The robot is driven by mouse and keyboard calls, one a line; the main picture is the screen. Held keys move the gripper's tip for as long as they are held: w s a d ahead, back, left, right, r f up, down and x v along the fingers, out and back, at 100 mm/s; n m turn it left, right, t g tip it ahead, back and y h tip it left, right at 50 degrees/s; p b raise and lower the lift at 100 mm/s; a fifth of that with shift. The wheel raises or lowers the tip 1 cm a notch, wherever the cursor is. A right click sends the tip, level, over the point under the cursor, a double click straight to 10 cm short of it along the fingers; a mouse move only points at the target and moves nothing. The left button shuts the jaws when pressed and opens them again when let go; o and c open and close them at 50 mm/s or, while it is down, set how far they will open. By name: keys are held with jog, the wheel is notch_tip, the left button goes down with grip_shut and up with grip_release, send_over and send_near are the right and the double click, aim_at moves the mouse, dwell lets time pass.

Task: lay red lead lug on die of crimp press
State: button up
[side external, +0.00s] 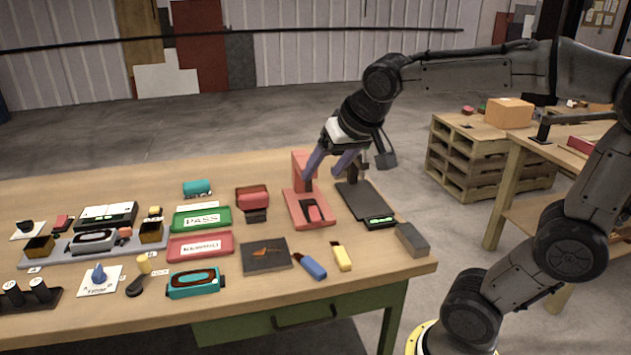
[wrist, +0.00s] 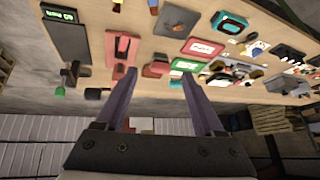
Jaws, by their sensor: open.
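The red crimp press (side external: 295,207) stands on the bench, with an upright back part and a small darker red block on its base. It also shows in the wrist view (wrist: 118,46). I cannot make out the die clearly. A small orange-red piece (side external: 265,251), which may be the red lead lug, lies on a dark square mat (side external: 253,266) left of the press and nearer the front edge. The mat also shows in the wrist view (wrist: 173,27). My gripper (side external: 323,174) is open with nothing between its fingers (wrist: 158,73), above the bench close to the press's upright part.
A black scale (side external: 362,198) with a lit display sits right of the press. A grey block (side external: 411,240), a blue marker (side external: 310,266) and a yellow marker (side external: 342,257) lie near the front edge. Green (side external: 188,228) and red (side external: 187,254) trays stand to the left.

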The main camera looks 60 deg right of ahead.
aim_at(314, 211)
jog(key=w+d+f+m+g, duration=0.1)
jog(key=w+d+f+m, duration=0.1)
jog(key=w+d+f, duration=0.2)
jog(key=w+d+f+m+g+h, duration=0.1)
jog(key=w+d+f+g, duration=0.1)
jog(key=w+d+f, duration=0.3)
jog(key=d+f, duration=0.1)
jog(key=d, duration=0.3)
jog(key=shift+d+f+m+g, duration=0.3)
jog(key=shift+f+m, duration=0.05)
jog(key=shift+m, duration=0.05)
jog(key=shift+w, duration=0.1)
jog(key=x, duration=1.3)
jog(key=shift+w+d+f, duration=0.1)
jog(key=shift+w+f, duration=0.05)
jog(key=shift+f, duration=0.2)
grip_shut()
